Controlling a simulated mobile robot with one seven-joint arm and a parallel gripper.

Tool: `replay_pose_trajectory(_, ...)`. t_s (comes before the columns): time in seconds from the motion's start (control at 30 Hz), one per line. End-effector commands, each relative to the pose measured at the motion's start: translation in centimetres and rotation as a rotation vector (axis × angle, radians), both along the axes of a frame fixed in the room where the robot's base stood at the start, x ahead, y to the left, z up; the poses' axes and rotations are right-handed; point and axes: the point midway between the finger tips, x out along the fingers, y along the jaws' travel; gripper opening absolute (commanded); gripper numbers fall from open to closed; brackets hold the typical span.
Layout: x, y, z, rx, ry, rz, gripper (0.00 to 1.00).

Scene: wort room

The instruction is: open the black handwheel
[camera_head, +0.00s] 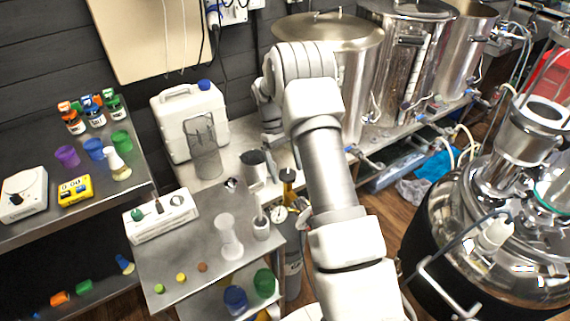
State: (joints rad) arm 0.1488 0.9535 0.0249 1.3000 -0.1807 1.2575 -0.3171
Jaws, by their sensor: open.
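I cannot clearly make out the black handwheel. A grey gas cylinder (293,262) stands on the floor between the steel table and my arm. A round gauge (280,214) and a yellow fitting (287,175) with dark parts below it show above the cylinder, partly covered by my arm. My gripper (274,150) is at the end of the bent arm, above the back bench, up and left of the fitting. It is open, small in the view and partly hidden, and I see nothing held in it.
A low steel table (190,255) with a white box (160,217) and glassware is left of the cylinder. A white canister (188,120) stands on the back bench. Steel kettles (330,75) stand behind my arm; a large shiny vessel (470,225) is at right.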

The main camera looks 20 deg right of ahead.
Motion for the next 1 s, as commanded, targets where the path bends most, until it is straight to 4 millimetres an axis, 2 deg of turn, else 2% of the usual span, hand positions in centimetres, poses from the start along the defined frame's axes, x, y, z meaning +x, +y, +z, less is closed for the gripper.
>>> replay_pose_trajectory(0.17, 0.6, 0.2, 1.2, 0.0, -0.003, 0.0, 0.96)
replay_pose_trajectory(0.27, 1.3, 0.4, 3.0, 0.0, -0.004, 0.0, 0.96)
replay_pose_trajectory(0.5, 3.5, 0.9, 8.5, -0.001, -0.006, 0.0, 0.96)
replay_pose_trajectory(0.8, 5.5, 1.5, 13.7, 0.0, -0.003, 0.001, 0.96)
replay_pose_trajectory(1.0, 6.2, 1.7, 15.4, -0.001, -0.001, 0.0, 0.96)
